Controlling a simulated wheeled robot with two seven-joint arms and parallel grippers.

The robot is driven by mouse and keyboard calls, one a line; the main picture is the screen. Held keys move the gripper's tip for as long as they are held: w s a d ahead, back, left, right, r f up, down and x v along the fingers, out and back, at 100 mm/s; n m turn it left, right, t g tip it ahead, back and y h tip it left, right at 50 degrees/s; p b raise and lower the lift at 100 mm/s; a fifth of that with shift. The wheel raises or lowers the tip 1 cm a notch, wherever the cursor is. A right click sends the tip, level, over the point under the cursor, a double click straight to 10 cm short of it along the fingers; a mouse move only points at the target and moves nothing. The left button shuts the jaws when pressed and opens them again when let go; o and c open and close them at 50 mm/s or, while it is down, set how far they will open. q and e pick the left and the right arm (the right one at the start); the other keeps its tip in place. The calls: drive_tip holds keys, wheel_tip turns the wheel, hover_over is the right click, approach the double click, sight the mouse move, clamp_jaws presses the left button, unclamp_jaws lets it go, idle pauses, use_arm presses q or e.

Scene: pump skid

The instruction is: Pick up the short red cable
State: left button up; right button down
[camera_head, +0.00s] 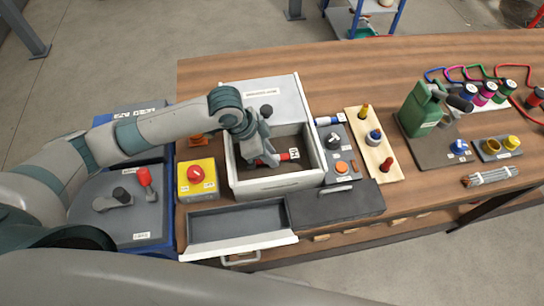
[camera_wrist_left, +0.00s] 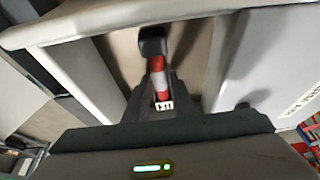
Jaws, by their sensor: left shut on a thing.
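The short red cable (camera_head: 286,156) is in the open grey-white box (camera_head: 237,180), where a red body with a white tag shows. In the left wrist view the red cable (camera_wrist_left: 158,66) shows a black end, a red body, a white band and a small printed tag. My left gripper (camera_head: 262,158) reaches down into the box and is shut on the cable. Its fingers hide part of the cable. My right gripper is not in view.
The box walls stand close around my gripper. An open empty grey drawer (camera_head: 240,222) lies in front, with a yellow emergency-stop box (camera_head: 196,179) to the left. A dark lid (camera_head: 335,206) and a switch panel (camera_head: 340,160) are to the right.

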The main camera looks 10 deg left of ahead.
use_arm(q)
drive_tip(key=shift+r+b, duration=0.15)
drive_tip(key=shift+b, duration=0.35)
wheel_tip(320, 180, up, 10)
drive_tip(key=b, duration=0.1)
drive_tip(key=shift+r+b, duration=0.15)
drive_tip(key=shift+b, duration=0.15)
idle(0.4)
